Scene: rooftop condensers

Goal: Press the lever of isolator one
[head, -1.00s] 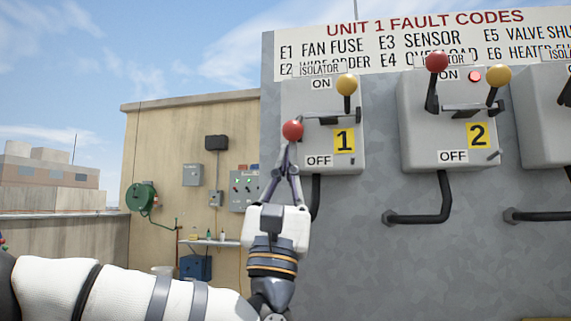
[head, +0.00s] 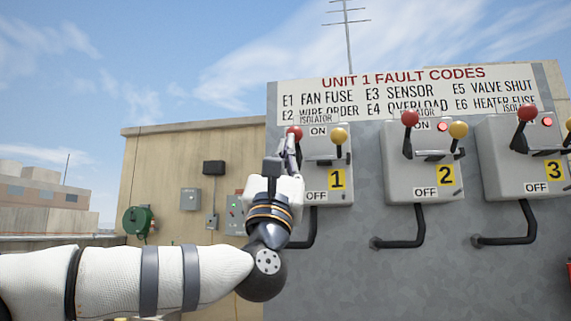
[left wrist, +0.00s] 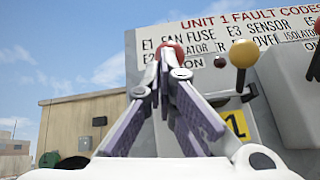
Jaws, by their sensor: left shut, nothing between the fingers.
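Isolator one (head: 317,198) is a grey box with a yellow "1" plate and ON and OFF labels. Its red lever knob (head: 294,132) is at the box's upper left, level with the ON label. A yellow knob (head: 339,135) stands to its right and also shows in the left wrist view (left wrist: 244,53). My left gripper (head: 292,142) is shut and empty, its fingertips just under the red knob. In the left wrist view the fingertips (left wrist: 168,60) overlap the red knob and partly hide it; contact cannot be told for sure. My right gripper is out of view.
Isolator two (head: 400,170) and isolator three (head: 505,165) stand to the right, red knobs up, red lamps lit. A fault-code sign (head: 405,97) is above. Black conduit (head: 420,235) bends below the boxes. Open air lies left of my gripper.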

